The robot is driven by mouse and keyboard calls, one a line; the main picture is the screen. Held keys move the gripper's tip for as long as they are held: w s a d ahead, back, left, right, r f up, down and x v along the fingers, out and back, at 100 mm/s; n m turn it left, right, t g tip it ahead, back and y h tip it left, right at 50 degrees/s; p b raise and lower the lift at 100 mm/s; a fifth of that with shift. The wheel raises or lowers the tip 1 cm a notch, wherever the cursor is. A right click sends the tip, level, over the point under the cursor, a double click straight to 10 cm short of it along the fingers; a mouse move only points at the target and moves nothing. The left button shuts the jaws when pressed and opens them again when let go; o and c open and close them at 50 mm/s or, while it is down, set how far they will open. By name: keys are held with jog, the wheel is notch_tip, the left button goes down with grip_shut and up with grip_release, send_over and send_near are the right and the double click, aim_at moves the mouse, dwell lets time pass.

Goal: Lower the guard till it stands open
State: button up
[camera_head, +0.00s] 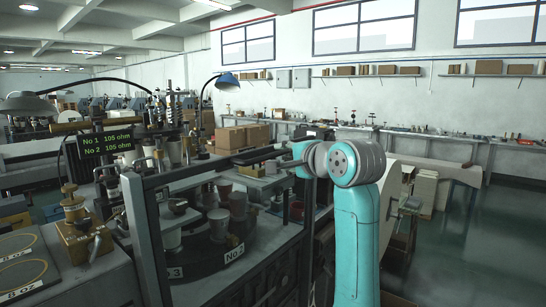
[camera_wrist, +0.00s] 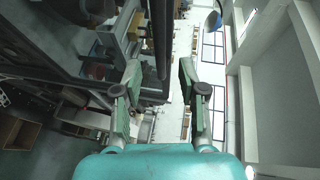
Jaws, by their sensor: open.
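The guard (camera_head: 141,236) is a dark upright frame in front of the cup forming machine. Its posts stand left and right, with a top rail between them. My gripper (camera_wrist: 158,75) is open, its two green fingers spread apart. A dark bar (camera_wrist: 161,35), which looks like part of the guard, runs between or just beyond the fingers in the wrist view. I cannot tell whether they touch it. In the head view my teal arm reaches the guard's right end, and its wrist hides part of the rail and the fingers.
Behind the guard is a round turntable (camera_head: 213,259) with several cups and number labels. A dark display (camera_head: 106,143) and a blue lamp (camera_head: 227,81) stand at the left and above. Cardboard boxes (camera_head: 243,136) sit behind. The floor at the right (camera_head: 485,235) is clear.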

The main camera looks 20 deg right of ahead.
aim_at(272, 156)
jog(key=x, duration=0.7)
jog(key=shift+w+a, duration=0.1)
jog(key=shift+w, duration=0.1)
grip_shut()
